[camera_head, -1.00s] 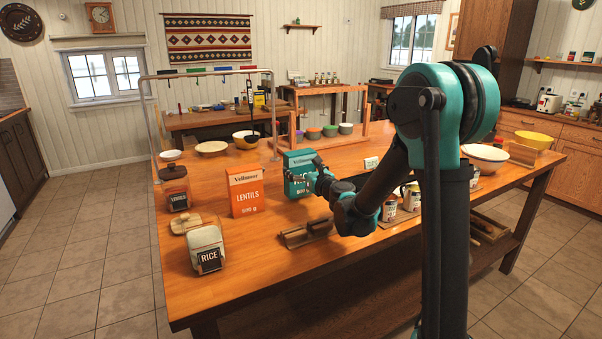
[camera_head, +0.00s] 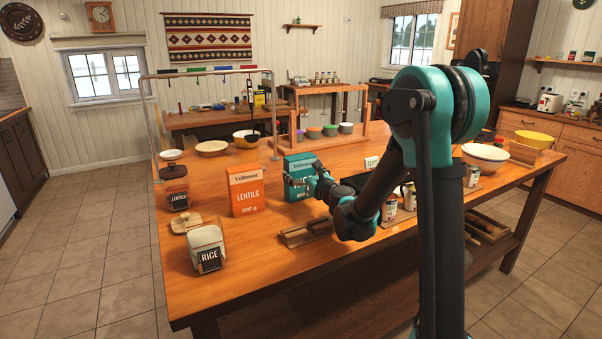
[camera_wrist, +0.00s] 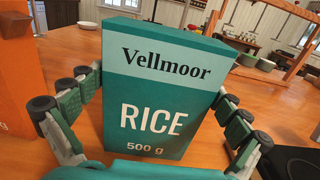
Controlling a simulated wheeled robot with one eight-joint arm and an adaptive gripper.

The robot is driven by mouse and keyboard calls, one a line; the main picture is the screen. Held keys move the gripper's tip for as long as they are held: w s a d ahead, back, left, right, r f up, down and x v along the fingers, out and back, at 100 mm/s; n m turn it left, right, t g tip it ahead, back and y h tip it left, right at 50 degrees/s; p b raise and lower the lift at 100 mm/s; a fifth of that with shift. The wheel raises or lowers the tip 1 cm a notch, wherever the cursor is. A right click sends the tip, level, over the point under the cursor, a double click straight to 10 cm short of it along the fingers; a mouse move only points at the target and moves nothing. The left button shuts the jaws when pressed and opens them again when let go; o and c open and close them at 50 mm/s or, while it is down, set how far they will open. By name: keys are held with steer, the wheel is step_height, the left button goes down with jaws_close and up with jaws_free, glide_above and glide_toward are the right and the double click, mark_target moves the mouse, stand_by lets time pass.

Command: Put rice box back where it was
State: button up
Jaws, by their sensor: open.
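The rice box (camera_head: 303,163) is a teal carton with a pale top band. It stands upright on the wooden table, right of the orange lentils box (camera_head: 246,192). Its front, marked "Vellmoor RICE 500 g", fills the middle of the wrist view (camera_wrist: 155,115). My gripper (camera_head: 308,183) is open, with its segmented fingers on the left and right sides of the carton. I cannot tell whether the fingers touch it.
A jar labelled RICE (camera_head: 207,245) stands front left, a round wooden lid (camera_head: 187,223) behind it. A wooden holder (camera_head: 308,232) lies in front of my arm. Cans (camera_head: 390,208) stand to the right, and a dark flat object (camera_head: 355,182) lies behind my arm.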

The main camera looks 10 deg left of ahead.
steer(key=v, duration=1.2)
stand_by(1.2)
